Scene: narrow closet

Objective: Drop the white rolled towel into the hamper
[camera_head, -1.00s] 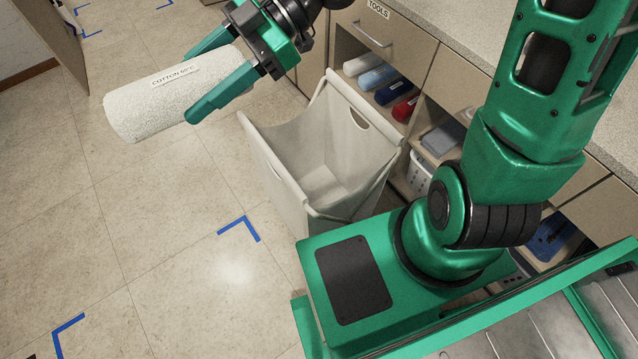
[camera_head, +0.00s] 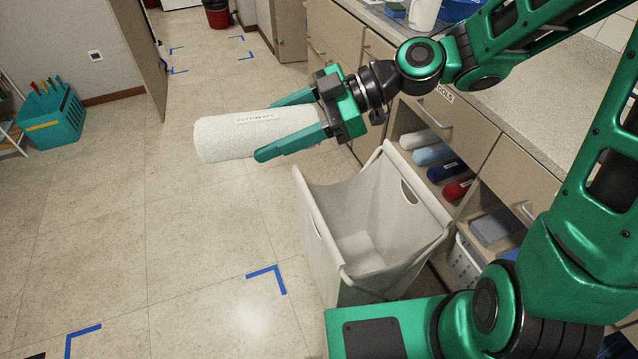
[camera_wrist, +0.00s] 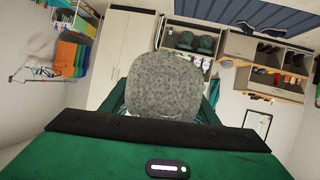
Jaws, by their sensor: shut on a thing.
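The white rolled towel (camera_head: 222,138) lies level between the fingers of my gripper (camera_head: 283,127) in the head view, with a "COTTON" label on its side. My gripper is shut on it and holds it up in the air. In the wrist view the towel's round end (camera_wrist: 167,84) fills the middle between the fingers. The hamper (camera_head: 330,232) is a pale, open-topped fabric bin standing on the floor. Its inside looks empty where it shows. The towel is beyond and to the left of the hamper's opening in the picture, not over it.
A cabinet (camera_head: 475,135) with drawers stands along the right, with rolled towels (camera_head: 428,153) on an open shelf. A teal crate (camera_head: 50,118) is at the far left. Blue tape corners mark the floor (camera_head: 120,240), which is open on the left.

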